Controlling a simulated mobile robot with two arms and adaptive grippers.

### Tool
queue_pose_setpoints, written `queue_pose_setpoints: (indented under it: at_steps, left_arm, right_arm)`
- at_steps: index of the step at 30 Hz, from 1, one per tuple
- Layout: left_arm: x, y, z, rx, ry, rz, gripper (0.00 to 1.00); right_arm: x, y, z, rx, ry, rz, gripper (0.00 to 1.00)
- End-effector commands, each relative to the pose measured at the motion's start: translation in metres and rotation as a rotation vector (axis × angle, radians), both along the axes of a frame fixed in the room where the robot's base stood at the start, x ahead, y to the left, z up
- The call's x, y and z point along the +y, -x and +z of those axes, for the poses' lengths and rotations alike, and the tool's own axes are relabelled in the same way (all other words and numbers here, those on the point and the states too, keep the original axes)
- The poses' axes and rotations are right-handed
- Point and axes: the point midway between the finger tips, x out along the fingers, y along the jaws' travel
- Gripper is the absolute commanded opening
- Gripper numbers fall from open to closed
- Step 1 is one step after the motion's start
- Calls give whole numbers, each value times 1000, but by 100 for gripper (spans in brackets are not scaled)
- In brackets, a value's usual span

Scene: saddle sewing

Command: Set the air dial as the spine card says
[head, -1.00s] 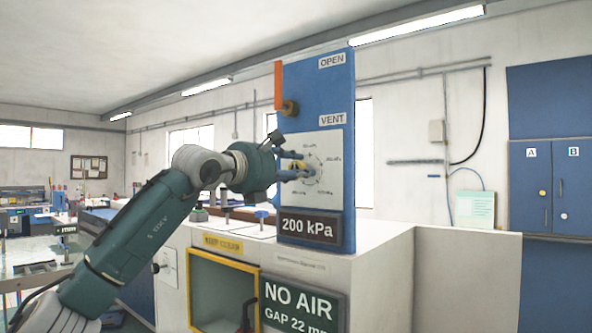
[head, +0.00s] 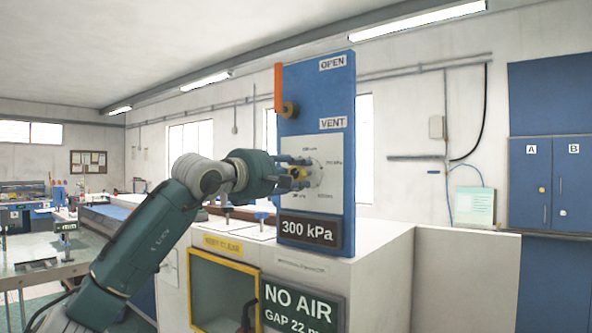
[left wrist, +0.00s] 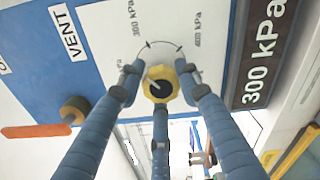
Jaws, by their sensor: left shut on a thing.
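The blue air panel (head: 318,85) stands on a pale cabinet and carries a white dial plate (head: 330,172) with kPa marks around it. My left gripper (head: 302,173) is shut on the yellow dial knob (left wrist: 158,84), its blue fingers around it in the left wrist view. The black readout (head: 309,232) below the plate shows 300 kPa. In the left wrist view, 300 kPa and 400 kPa marks show near the knob. I cannot make out a spine card. My right gripper is not in view.
An orange lever (head: 279,87) points up at the panel's left edge, near the OPEN label, with VENT below. A dark sign (head: 300,305) reads NO AIR, GAP 22. A yellow-framed opening (head: 222,290) is in the cabinet front. Blue lockers (head: 545,185) stand far right.

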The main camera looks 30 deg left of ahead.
Motion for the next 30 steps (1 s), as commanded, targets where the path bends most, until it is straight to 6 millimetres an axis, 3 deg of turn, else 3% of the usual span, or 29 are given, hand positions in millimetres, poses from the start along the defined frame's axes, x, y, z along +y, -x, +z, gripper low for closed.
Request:
queue_pose_setpoints:
  at_steps: [13,30]
  left_arm:
    - [-3,0,1,-25,-267,-4,7]
    - [-4,0,-2,-25,-323,-6,7]
  right_arm:
    - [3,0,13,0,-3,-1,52]
    - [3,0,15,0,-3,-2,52]
